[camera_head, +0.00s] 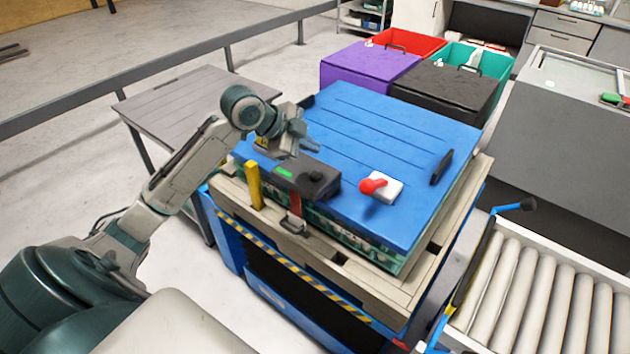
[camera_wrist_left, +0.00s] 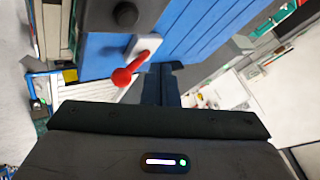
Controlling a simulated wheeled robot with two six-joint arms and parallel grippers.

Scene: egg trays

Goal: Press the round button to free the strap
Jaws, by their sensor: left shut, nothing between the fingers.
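A dark box (camera_head: 300,172) with a green light sits on the front left edge of the blue lid (camera_head: 370,120). A round black button (camera_head: 316,176) is on its top; it also shows at the top of the left wrist view (camera_wrist_left: 125,14). A red strap (camera_head: 296,200) runs down from the box to a metal buckle (camera_head: 293,222). My left gripper (camera_head: 306,140) is shut and empty, above the lid and behind the box, apart from the button. Its dark fingers (camera_wrist_left: 162,82) show in the left wrist view. My right gripper is not seen.
A red lever (camera_head: 373,186) on a white base stands on the lid, right of the box. A black handle (camera_head: 441,167) is at the lid's right. A yellow post (camera_head: 254,186) stands left of the box. A roller conveyor (camera_head: 540,295) is at the right.

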